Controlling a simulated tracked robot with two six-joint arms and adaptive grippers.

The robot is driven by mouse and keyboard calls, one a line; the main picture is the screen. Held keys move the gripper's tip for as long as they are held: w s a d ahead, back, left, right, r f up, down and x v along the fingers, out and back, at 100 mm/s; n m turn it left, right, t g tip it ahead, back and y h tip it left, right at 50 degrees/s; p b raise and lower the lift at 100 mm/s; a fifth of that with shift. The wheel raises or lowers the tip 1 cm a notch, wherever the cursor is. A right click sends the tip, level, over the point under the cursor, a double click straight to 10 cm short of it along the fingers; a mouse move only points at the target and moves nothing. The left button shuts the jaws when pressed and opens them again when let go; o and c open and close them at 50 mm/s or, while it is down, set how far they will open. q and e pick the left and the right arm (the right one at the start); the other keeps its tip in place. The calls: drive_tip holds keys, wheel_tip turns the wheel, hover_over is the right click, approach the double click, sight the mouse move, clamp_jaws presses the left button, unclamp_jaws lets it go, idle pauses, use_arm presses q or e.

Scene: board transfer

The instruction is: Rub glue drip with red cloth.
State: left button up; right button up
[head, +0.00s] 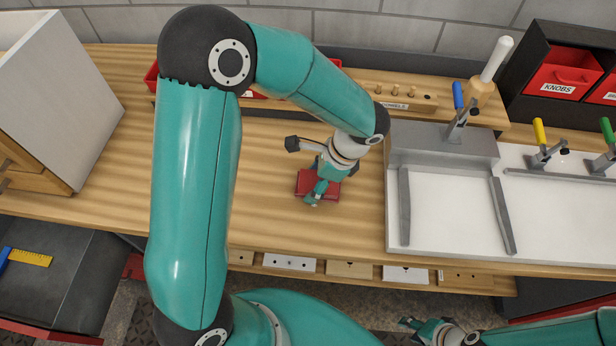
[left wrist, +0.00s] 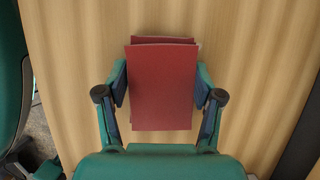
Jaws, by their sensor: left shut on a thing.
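The red cloth (head: 304,182) is a folded pad at the middle of the wooden bench, partly covered by my left gripper (head: 318,192). In the left wrist view the cloth (left wrist: 161,95) sits between the two fingers, with a second layer showing at its top edge. My left gripper (left wrist: 161,84) is shut on it. The cloth is on or just above the bench top; I cannot tell which. I see no glue drip in either view. My right gripper (head: 415,326) is low at the bottom edge, below the bench front, and its fingers are too small to read.
A white board fixture (head: 450,215) with grey rails and a blue-handled clamp (head: 459,105) stands right of the cloth. A wooden rack (head: 425,100) and a red tray (head: 152,76) line the back. A pale cabinet (head: 60,100) stands left. Bench wood around the cloth is clear.

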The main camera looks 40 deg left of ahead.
sight(316, 182)
use_arm(q)
drive_tip(key=shift+d+r+p, duration=0.15)
drive_tip(key=shift+r+p, duration=2.8)
drive_tip(key=shift+r, duration=0.95)
drive_tip(key=shift+w+f, duration=0.1)
